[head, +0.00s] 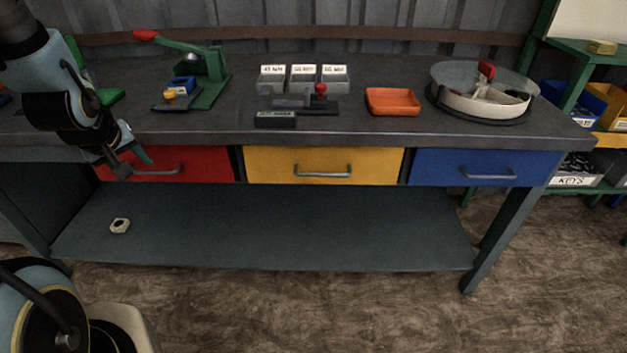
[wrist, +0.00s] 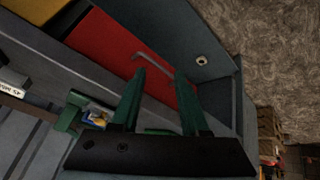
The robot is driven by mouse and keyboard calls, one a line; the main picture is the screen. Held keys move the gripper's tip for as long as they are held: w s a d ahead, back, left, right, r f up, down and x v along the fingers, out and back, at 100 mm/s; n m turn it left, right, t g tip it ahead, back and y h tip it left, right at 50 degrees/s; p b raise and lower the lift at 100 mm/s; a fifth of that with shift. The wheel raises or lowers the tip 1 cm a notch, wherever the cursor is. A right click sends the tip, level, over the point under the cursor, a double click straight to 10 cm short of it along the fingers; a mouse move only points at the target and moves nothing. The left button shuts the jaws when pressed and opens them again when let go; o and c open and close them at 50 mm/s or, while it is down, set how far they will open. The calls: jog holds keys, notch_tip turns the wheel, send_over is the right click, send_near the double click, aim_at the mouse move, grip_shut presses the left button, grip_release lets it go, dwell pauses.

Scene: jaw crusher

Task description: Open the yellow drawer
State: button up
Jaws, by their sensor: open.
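The yellow drawer (head: 268,164) is in the middle of the workbench front, between a red and a blue drawer. It looks shut, flush with its neighbours. Its grey bar handle (head: 323,173) runs level across the front. My gripper (head: 136,163) is at the left, in front of the red drawer and well apart from the yellow one. In the wrist view my gripper (wrist: 170,98) has its two green fingers spread with nothing held between them. A corner of the yellow drawer (wrist: 35,8) shows there at the top left; its handle is out of that view.
The red drawer (head: 210,166) and its handle lie beyond my gripper. The blue drawer (head: 435,168) is at the right. An orange tray (head: 392,102), a green press (head: 208,75) and a round sorter (head: 470,102) stand on the bench top. The space before the yellow drawer looks clear.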

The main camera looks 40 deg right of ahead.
jog(key=d+f+h+b, duration=0.35)
jog(key=d+f, duration=0.25)
jog(key=d, duration=0.4)
jog(key=n+g+h+b, duration=0.2)
jog(key=g+h+b, duration=0.35)
jog(key=h, duration=0.55)
send_near(321, 175)
jog(key=shift+t+y, duration=0.25)
jog(key=shift+t, duration=0.1)
jog(key=d, duration=0.7)
jog(key=d+f, duration=0.1)
jog(key=d, duration=0.2)
jog(key=shift+w+d, duration=0.15)
jog(key=shift+d, duration=0.25)
grip_shut()
